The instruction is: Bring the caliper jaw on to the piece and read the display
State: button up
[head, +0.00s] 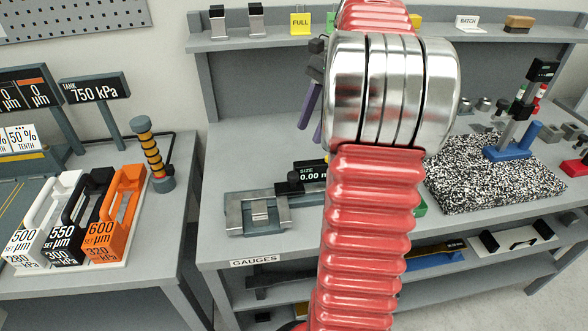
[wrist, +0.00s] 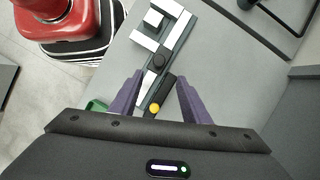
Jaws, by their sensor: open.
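The bench caliper (head: 255,200) lies on the grey bench, left of my red arm. A small silver piece (head: 261,210) sits between its jaws; it also shows in the wrist view (wrist: 153,18). The sliding jaw (wrist: 147,40) appears apart from the piece, with a black knob (wrist: 158,61) on its slide. The display (head: 312,173) shows "SIZE" and "0.00 m", its right part hidden by my arm. My gripper (wrist: 160,76) is open and empty, its purple fingers on either side of the caliper's knob end in the wrist view. In the head view the fingers are partly hidden.
A yellow button (wrist: 154,108) shows between my fingers. A speckled block (head: 490,185) stands right of my arm. Handled 500, 550 and 600 gauges (head: 118,215) stand on the left table. A shelf (head: 270,40) runs behind. The bench behind the caliper looks clear.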

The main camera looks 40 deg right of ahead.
aim_at(293, 173)
jog(key=x, duration=1.3)
jog(key=shift+s, duration=0.1)
jog(key=shift+c, duration=0.5)
jog(key=c, duration=0.8)
